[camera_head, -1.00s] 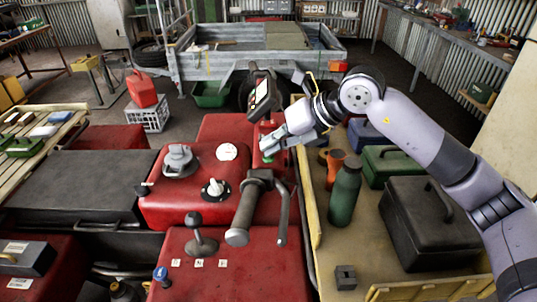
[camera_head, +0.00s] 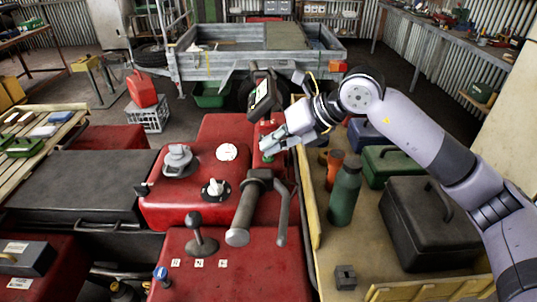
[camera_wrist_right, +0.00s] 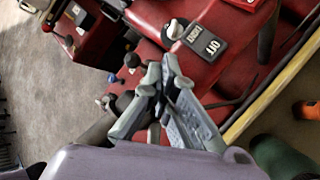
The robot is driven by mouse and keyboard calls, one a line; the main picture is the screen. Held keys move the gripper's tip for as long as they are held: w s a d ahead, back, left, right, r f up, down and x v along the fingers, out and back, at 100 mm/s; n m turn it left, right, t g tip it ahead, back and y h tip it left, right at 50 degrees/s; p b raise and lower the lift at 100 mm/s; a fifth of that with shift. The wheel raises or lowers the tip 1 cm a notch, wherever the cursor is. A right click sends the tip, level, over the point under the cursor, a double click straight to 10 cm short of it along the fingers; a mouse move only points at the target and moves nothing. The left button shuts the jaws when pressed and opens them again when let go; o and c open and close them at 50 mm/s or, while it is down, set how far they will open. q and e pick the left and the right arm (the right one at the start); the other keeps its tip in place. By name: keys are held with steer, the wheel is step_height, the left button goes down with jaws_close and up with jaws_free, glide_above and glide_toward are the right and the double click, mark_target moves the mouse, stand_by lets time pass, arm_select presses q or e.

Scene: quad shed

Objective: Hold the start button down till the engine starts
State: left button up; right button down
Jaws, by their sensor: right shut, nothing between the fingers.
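A small green button-like part (camera_head: 267,157) shows on the red bodywork of the quad (camera_head: 255,292), just below the tips of my right gripper (camera_head: 268,146). I take it for the start button; whether the fingertips touch it or press it in, I cannot tell. In the right wrist view the gripper's two fingers (camera_wrist_right: 162,75) are together and empty. The button does not show clearly there. A dark plate marked OFF (camera_wrist_right: 210,43) and a pale knob (camera_wrist_right: 175,29) lie beyond the fingers. My left gripper is not in view.
A black handlebar grip with a lever (camera_head: 250,205) stands left of the arm. A small display (camera_head: 262,92) rises behind the gripper. A gear lever (camera_head: 197,235) is in front.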

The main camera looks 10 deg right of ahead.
steer(key=shift+r+p, duration=0.5)
steer(key=shift+r, duration=0.35)
step_height(320, 180, up, 5)
steer(key=p, duration=0.3)
stand_by(0.7)
